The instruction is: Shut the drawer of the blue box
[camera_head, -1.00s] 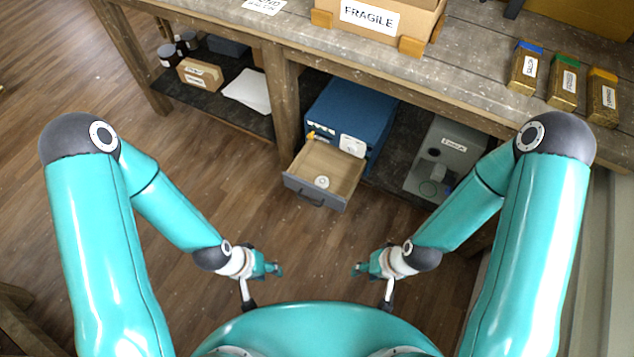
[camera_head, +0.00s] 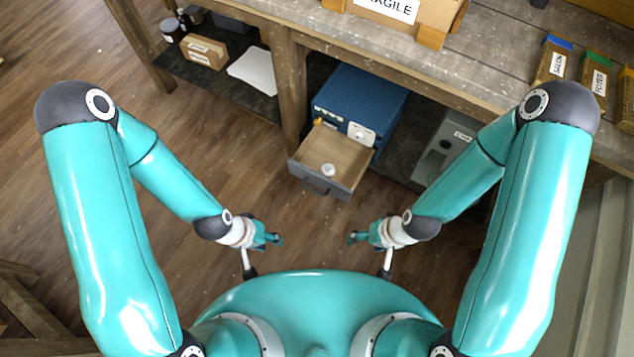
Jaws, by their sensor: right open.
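The blue box (camera_head: 370,92) stands on the low shelf under the workbench, ahead of me and slightly right of centre. Its drawer (camera_head: 348,164) is pulled well out toward me. The drawer has a grey front with a handle, a bare wooden inside, and a small white round thing (camera_head: 327,169) in it. My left gripper (camera_head: 276,240) is below and left of the drawer, apart from it; its small fingers do not show clearly whether they are open. My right gripper (camera_head: 354,238) is open and empty, below the drawer and apart from it.
The workbench (camera_head: 465,62) overhangs the box, with a wooden post (camera_head: 290,90) just to its left. A grey machine (camera_head: 441,145) stands right of the box. A carton (camera_head: 204,52) and white paper (camera_head: 253,72) lie on the left shelf. The floor before the drawer is clear.

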